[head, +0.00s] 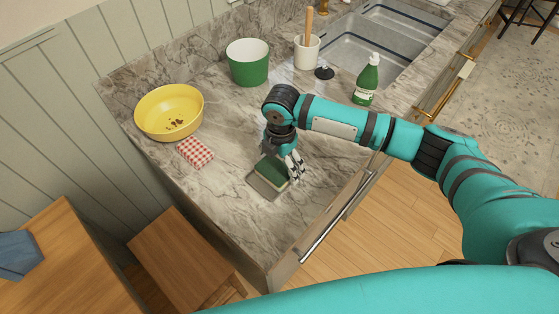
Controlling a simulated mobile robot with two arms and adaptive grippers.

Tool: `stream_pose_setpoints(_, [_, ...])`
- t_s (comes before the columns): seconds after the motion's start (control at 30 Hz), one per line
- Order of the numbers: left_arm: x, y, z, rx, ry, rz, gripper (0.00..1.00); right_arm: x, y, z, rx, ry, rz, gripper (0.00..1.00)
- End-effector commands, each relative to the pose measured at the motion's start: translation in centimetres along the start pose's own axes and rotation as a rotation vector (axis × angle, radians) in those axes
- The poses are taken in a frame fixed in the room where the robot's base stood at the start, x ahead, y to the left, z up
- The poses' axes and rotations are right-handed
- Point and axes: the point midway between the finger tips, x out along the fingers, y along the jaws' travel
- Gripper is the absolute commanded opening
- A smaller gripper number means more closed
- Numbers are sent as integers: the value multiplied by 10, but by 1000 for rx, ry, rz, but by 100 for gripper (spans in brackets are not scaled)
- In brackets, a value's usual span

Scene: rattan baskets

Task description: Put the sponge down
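A green sponge (271,171) with a pale yellow underside lies at or just above a flat grey dish (263,187) on the marble counter. My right gripper (293,170) points down at the sponge's right end, with its fingertips against or very close to it. I cannot tell whether the fingers are closed on the sponge or only beside it, nor whether the sponge fully rests on the dish. My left gripper is not in view.
On the marble counter (225,195) stand a yellow bowl (187,99) with brown bits, a red-checked cloth block (195,153), a green pot (248,68), a white utensil crock (306,54) and a green bottle (368,82). A sink (362,48) lies behind. The counter's front left is clear.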

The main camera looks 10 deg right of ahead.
Motion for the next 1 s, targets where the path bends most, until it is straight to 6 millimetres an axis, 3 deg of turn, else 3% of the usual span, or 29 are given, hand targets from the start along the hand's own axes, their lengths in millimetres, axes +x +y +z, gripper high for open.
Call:
stream_pose_setpoints(0.37, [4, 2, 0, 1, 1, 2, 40, -10, 1, 1, 1, -1, 4, 100])
stream_pose_setpoints(0.8, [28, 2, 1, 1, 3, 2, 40, -95, 1, 0, 1, -2, 4, 100])
stream_pose_setpoints(1.0, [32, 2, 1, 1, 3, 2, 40, -117, 1, 0, 1, 1, 1, 100])
